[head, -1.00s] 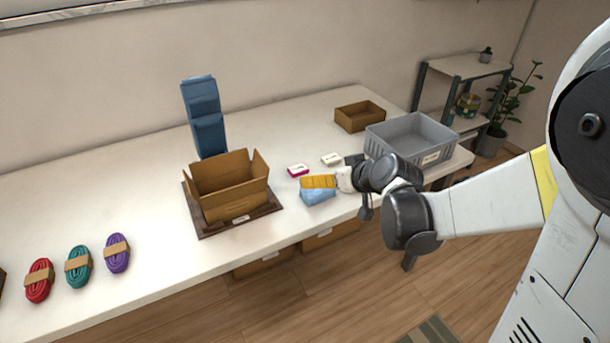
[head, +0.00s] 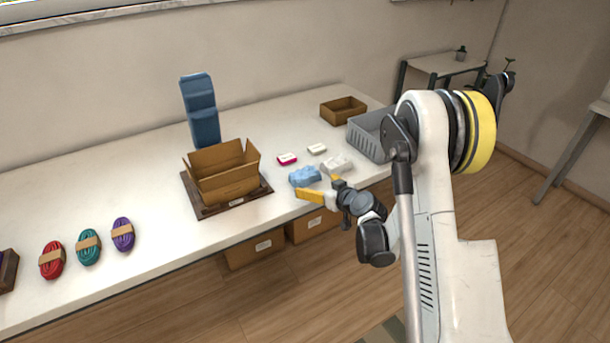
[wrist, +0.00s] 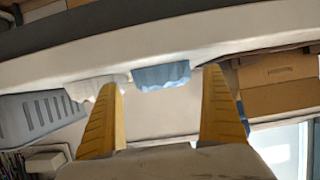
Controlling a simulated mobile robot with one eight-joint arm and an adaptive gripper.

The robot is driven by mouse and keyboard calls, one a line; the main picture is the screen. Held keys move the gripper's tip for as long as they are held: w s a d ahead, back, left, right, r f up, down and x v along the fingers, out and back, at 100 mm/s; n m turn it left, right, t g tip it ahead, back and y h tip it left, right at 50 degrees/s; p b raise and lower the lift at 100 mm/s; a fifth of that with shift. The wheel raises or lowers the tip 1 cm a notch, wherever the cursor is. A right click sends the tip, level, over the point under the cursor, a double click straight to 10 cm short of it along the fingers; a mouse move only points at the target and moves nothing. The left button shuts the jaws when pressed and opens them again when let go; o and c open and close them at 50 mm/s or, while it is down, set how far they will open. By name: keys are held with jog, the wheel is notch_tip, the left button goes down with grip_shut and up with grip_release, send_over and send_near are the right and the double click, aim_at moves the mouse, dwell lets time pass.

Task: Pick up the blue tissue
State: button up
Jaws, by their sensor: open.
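The blue tissue (head: 304,175) is a crumpled light-blue bundle on the white table near its front edge, right of the open cardboard box. My gripper (head: 315,187) is open, its two yellow fingers apart at the table's front edge, just in front of the tissue. In the wrist view, the blue tissue (wrist: 162,76) shows between the tips of my open gripper (wrist: 162,82), beyond them. Nothing is between the fingers, and I cannot tell any contact. A white crumpled tissue (head: 337,163) lies right of the blue one; it also shows in the wrist view (wrist: 93,88).
The cardboard box (head: 228,182) stands on a dark board to the left. A pink item (head: 287,159) and a small white item (head: 317,149) lie behind the tissues. A grey crate (head: 368,140) and brown tray (head: 343,110) are at the right. Cord bundles lie far left.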

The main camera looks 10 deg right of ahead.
aim_at(308, 180)
jog(key=b+x, duration=0.2)
jog(key=x, duration=0.3)
jog(key=shift+a, duration=0.1)
jog(key=shift+r, duration=0.1)
jog(key=c, duration=0.4)
jog(key=shift+c, duration=0.2)
jog(key=shift+r, duration=0.55)
jog(key=r+p, duration=0.2)
jog(key=r, duration=0.1)
jog(key=shift+s+d+r+p, duration=0.1)
jog(key=shift+d+r+p, duration=0.2)
jog(key=shift+r+p, duration=0.1)
jog(key=s+d+r+p, duration=0.3)
jog(key=d+r, duration=0.3)
jog(key=d, duration=0.4)
jog(key=shift+s+p, duration=0.4)
jog(key=shift+s, duration=0.5)
